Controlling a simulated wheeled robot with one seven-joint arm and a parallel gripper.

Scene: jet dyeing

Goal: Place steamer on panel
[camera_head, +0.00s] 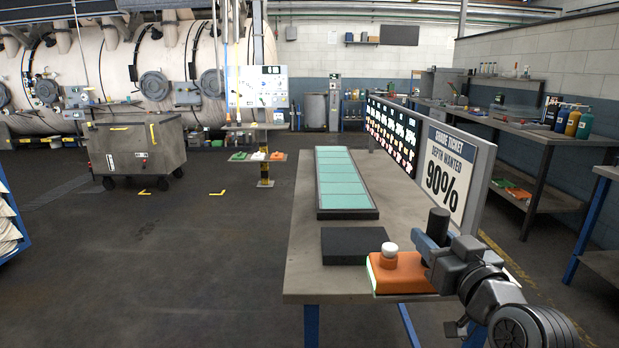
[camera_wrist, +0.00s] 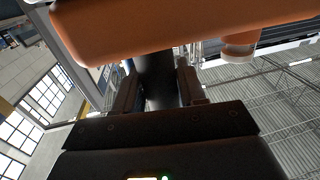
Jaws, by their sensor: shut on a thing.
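The steamer (camera_head: 402,276) is an orange block with an orange-and-white cap on top and a dark upright handle at its right. My gripper (camera_head: 436,246) is shut on that handle at the table's front right. The steamer's orange body (camera_wrist: 180,28) fills the top of the wrist view, with the handle between my fingers (camera_wrist: 158,88). I cannot tell whether its underside touches the table. The panel (camera_head: 346,178) is a long strip of pale teal sections in a dark frame, lying bare on the table, farther back and left of the steamer.
A flat black pad (camera_head: 354,246) lies on the table (camera_head: 305,262) just left of the steamer. A "Shade Ticket" board (camera_head: 447,172) reading "Depth wanted 90%" and a dark display (camera_head: 391,135) stand along the table's right edge. A grey cart (camera_head: 135,150) stands on the floor at left.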

